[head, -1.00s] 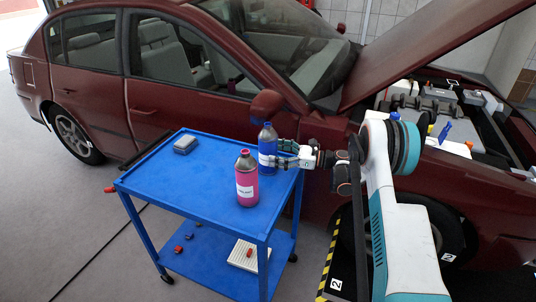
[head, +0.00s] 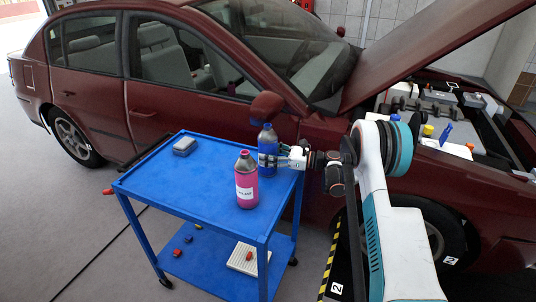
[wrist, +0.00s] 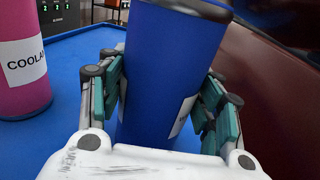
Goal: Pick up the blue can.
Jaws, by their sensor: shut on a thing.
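The blue can (head: 267,138) stands at the right back part of the blue cart's top (head: 190,185). My gripper (head: 272,160) reaches it from the right and is shut on it. In the wrist view the blue can (wrist: 170,75) fills the middle, with the green-padded fingers of my gripper (wrist: 168,100) on both sides of it. A white label shows partly on the can. The can's base is hidden by my gripper in the wrist view, so I cannot tell whether it touches the cart top.
A pink bottle (head: 246,182) stands in front and left of the can, also at left in the wrist view (wrist: 22,70). The dark red car (head: 190,75) stands close behind.

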